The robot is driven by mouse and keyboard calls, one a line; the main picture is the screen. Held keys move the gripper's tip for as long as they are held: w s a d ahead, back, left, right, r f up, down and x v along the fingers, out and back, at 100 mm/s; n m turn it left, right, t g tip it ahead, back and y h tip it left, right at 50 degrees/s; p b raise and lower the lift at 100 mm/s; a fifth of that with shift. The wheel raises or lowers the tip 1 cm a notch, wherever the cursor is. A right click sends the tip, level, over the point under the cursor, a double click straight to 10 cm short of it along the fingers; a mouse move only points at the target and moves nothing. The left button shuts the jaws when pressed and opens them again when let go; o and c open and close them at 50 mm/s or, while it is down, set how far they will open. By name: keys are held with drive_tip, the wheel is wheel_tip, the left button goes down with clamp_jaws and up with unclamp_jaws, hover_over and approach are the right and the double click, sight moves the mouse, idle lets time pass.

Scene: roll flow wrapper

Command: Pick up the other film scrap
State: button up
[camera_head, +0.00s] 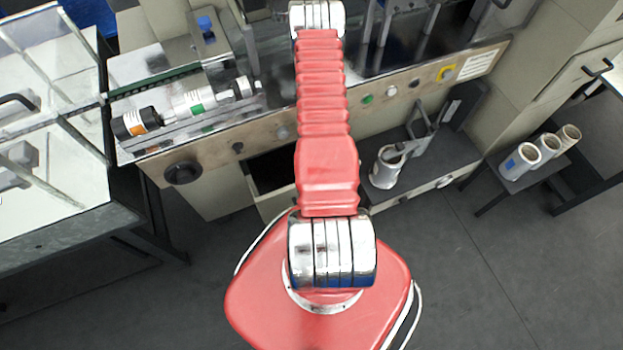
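No film scrap can be made out in this view. My red arm reaches from my base, over the front panel of the wrapper machine (265,128), to the top edge of the picture. My gripper is beyond the top edge, so whether it holds anything cannot be seen. My arm hides a strip of the machine's top and panel.
A roll on a bracket (388,168) stands on a low shelf. Several white rolls (530,155) stand on a small table at right. A glass-sided frame is at left. Floor (480,270) is clear.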

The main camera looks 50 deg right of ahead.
drive_tip(key=shift+c, duration=0.5)
drive_tip(key=c, duration=1)
drive_tip(key=shift+r, duration=0.1)
wheel_tip(320, 180, up, 28)
drive_tip(key=shift+f, duration=0.1)
idle(0.4)
idle(0.6)
